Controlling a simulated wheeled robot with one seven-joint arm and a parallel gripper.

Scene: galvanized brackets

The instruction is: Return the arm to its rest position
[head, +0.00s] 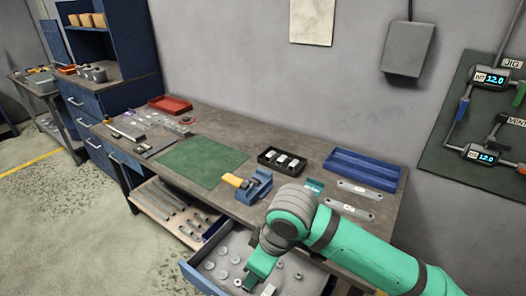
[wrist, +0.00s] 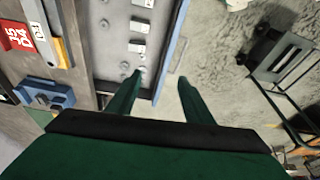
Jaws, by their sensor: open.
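My green arm (head: 365,250) reaches in from the lower right of the head view. My gripper (head: 258,287) hangs over the open drawer (head: 196,284) at the bench front. In the wrist view its two dark green fingers (wrist: 160,77) stand apart, with nothing seen held between them. The left finger overlaps the drawer's edge (wrist: 172,50) in that picture, and the right finger shows against the floor. Part of the drawer is hidden behind my arm in the head view.
The workbench (head: 225,135) holds a green mat (head: 203,161), a blue vise (head: 256,187), a black tray (head: 267,160), a blue tray (head: 362,168) and a red tray (head: 170,104). Small round parts (head: 222,275) lie in the drawer. Speckled floor (wrist: 220,50) is open beside it.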

